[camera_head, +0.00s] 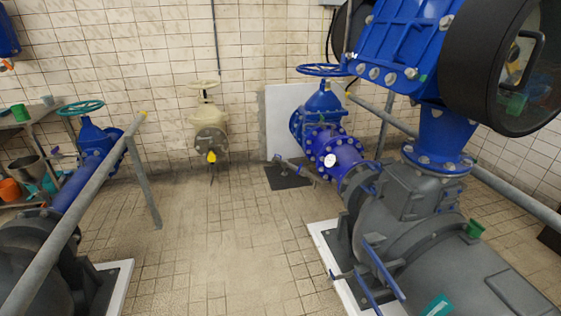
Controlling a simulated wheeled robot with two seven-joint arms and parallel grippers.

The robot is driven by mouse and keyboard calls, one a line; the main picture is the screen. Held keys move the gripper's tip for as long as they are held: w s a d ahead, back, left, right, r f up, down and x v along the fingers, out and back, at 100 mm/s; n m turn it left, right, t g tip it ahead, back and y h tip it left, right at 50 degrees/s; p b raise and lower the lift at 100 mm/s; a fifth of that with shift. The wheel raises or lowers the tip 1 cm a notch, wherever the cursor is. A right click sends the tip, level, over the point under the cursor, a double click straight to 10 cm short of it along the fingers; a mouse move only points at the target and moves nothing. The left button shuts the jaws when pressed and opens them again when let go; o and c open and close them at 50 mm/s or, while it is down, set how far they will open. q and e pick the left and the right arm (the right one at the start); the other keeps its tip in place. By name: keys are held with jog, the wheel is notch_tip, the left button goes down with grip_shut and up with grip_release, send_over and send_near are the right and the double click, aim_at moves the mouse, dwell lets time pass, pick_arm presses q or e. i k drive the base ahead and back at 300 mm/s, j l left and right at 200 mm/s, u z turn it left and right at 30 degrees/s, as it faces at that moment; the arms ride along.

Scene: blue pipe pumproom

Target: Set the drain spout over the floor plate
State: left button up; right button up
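A dark square floor plate (287,181) lies on the tiles in front of the white wall panel, left of the blue pipe. A thin grey spout (297,169) sticks out to the left from the low side of the blue pipe fitting. In the picture its outer part overlaps the plate's area. Its height above the plate is hard to tell, and I cannot tell whether its mouth is directly above the plate. Neither of my grippers is in view.
A large grey pump (435,252) with blue piping fills the right side. A grey rail (75,222) and more blue piping stand at left. A cream valve (208,130) stands at the back wall. The tiled floor (225,250) between is clear.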

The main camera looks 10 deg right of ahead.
aim_at(283, 162)
jog(key=z, duration=0.3)
jog(key=i, duration=2.9)
jog(key=i+l+u, duration=0.1)
jog(key=i, duration=0.55)
jog(key=i+l, duration=0.15)
jog(key=i, duration=0.5)
jog(key=i+l+u, duration=0.1)
jog(key=i, duration=0.5)
